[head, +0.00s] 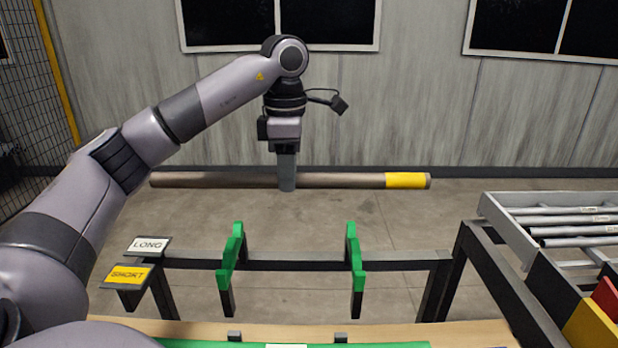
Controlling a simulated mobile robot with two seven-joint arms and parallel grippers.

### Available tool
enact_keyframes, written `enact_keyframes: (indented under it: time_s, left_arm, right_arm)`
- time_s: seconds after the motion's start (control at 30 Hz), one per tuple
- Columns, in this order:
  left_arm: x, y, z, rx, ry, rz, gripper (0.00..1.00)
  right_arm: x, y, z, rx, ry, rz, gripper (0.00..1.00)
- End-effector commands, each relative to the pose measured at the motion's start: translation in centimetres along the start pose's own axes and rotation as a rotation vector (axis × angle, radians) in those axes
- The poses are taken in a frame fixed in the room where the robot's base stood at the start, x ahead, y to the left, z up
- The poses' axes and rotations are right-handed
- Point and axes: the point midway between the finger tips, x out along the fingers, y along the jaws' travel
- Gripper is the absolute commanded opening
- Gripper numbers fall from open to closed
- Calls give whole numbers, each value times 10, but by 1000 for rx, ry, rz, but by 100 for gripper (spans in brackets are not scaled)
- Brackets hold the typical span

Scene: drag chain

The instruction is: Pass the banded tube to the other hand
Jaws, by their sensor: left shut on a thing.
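The banded tube (340,180) is a long brown-grey tube with a yellow band (406,180) near its right end. It hangs level in the air, lying left to right, in the upper middle of the head view. My left gripper (287,180) points down and is shut on the tube near its middle. The tube sticks out on both sides of the fingers. My right gripper is not in the head view.
A dark rack with two green cradles (232,257) (354,257) stands below the tube. LONG (148,245) and SHORT (130,275) signs are at its left. A grey tray (545,200) with several tubes stands at right. A wooden bench edge (470,334) runs along the front.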

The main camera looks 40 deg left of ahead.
Motion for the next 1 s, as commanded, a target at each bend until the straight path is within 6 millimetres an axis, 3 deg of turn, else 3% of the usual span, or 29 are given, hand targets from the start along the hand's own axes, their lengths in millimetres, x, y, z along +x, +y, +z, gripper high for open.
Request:
enact_keyframes:
  time_s: [0.17, 0.37, 0.67, 1.0]
  left_arm:
    - [-6, 0, 0, 0, -2, 1, 0]
    - [2, -4, 7, 91, 1, -1, 0]
    - [46, -28, 44, 637, 2, -2, 0]
    - [102, -75, 83, 1372, -1, -2, 0]
  right_arm:
    - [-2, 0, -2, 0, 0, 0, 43]
    - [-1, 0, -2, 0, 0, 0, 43]
    - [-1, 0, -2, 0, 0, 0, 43]
    - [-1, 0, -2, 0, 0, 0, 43]
